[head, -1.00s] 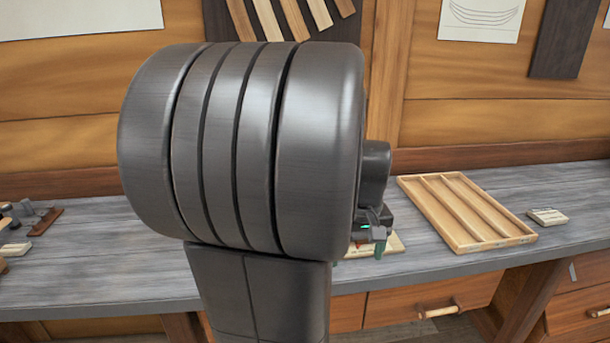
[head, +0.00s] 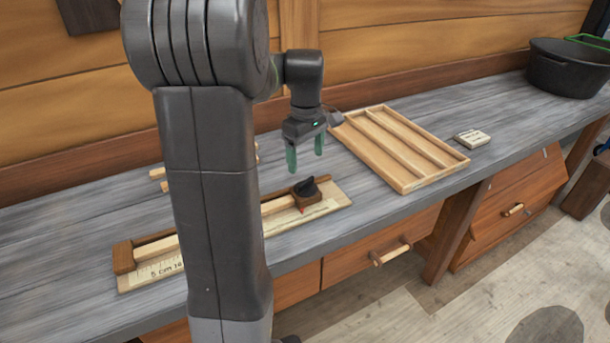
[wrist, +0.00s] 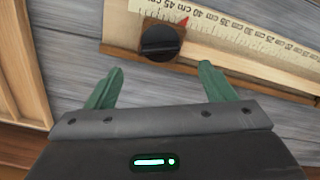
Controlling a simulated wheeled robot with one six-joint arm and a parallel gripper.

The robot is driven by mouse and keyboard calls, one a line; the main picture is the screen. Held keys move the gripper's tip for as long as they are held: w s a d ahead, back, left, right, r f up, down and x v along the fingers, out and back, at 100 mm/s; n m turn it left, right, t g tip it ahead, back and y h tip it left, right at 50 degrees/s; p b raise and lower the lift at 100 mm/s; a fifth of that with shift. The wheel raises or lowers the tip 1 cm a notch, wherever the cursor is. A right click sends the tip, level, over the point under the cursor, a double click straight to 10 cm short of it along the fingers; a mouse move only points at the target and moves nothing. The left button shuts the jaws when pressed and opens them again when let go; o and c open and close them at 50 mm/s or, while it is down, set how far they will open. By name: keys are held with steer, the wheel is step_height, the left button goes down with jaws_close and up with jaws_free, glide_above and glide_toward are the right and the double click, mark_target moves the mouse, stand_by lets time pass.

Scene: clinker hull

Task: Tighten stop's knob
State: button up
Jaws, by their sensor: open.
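The stop (head: 307,199) is a brown wooden block on a ruled measuring board (head: 335,197) on the bench. Its black knob (head: 305,187) sits on top. In the wrist view the knob (wrist: 160,42) is a round black disc with a raised bar across it, beside a red pointer (wrist: 184,22) near the 40 cm mark of the scale. My gripper (head: 306,158) is open and empty above the bench, behind and above the knob. Its green fingers also show in the wrist view (wrist: 160,88), spread apart, with the knob beyond their tips and roughly centred between them. My arm hides the middle of the board.
A wooden compartment tray (head: 395,148) lies right of my gripper, and its edge (wrist: 22,65) shows at left in the wrist view. A small pale block (head: 472,138) and a black pot (head: 568,68) stand farther right. A wooden strip (head: 277,205) lies along the board.

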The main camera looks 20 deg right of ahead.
mark_target(306, 181)
step_height(306, 181, down, 7)
steer(key=shift+r, duration=0.1)
stand_by(0.3)
steer(key=c, duration=1)
